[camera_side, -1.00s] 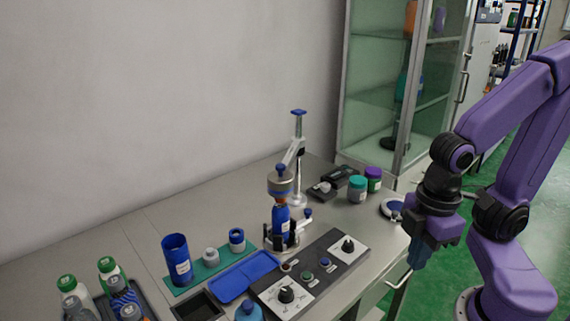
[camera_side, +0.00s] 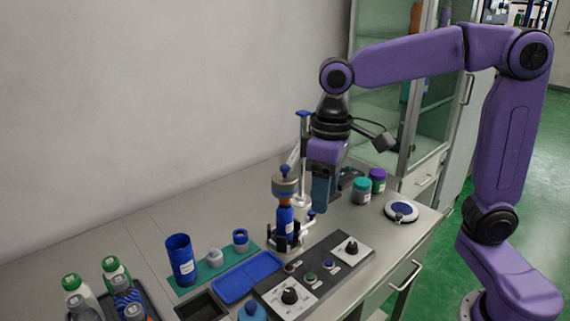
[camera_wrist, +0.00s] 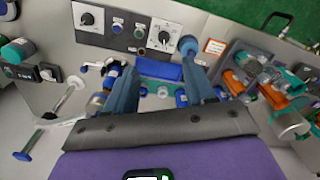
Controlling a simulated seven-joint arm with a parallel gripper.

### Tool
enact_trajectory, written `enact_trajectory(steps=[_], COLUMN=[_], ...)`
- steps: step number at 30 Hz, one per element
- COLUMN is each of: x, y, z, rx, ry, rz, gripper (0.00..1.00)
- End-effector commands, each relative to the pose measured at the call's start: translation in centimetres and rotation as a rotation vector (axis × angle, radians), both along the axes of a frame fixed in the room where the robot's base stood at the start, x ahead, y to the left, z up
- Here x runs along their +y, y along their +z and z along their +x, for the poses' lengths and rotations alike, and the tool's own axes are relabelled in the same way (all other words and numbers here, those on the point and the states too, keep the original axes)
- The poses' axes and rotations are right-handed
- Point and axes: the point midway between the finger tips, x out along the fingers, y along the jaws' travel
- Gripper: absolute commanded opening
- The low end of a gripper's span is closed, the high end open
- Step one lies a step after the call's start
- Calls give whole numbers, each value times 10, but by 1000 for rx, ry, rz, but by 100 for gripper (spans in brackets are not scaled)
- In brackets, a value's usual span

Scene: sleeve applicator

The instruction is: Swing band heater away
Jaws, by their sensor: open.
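The band heater (camera_side: 285,187) is a grey and tan ring with a blue knob on top. It sits over the neck of an upright blue bottle (camera_side: 285,220), carried by an arm from the upright post (camera_side: 303,150). The bottle stands in a small clamp fixture (camera_side: 280,240). My gripper (camera_side: 321,206) points down just right of the heater, apart from it in the picture; the depth gap cannot be told. In the wrist view my gripper (camera_wrist: 160,85) has its two blue fingers spread with nothing held between them. The fingers and palm partly hide the fixture there.
A control panel (camera_side: 315,275) with knobs and buttons lies in front. A blue tray (camera_side: 247,277) and blue cup (camera_side: 181,260) are to the left. Jars (camera_side: 361,190) and a round white and blue dish (camera_side: 401,211) stand right. A glass cabinet (camera_side: 425,110) is behind.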

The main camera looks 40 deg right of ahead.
Motion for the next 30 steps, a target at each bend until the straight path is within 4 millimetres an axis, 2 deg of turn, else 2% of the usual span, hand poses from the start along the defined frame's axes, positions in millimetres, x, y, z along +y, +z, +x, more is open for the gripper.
enact_trajectory(steps=[1, 3, 8, 12, 18, 24, 30], x=[3, 3, -6, -21, -57, -94, -114], y=[7, 18, 39, 55, 72, 83, 86], z=[21, 47, 102, 146, 198, 228, 237], rx=[-1, 1, 6, 9, 15, 18, 20], ry=[-67, -161, -378, -564, -833, -1057, -1162], rz=[0, 0, -2, -3, -4, -5, -5], gripper=[54, 54, 54, 54, 54, 54, 54])
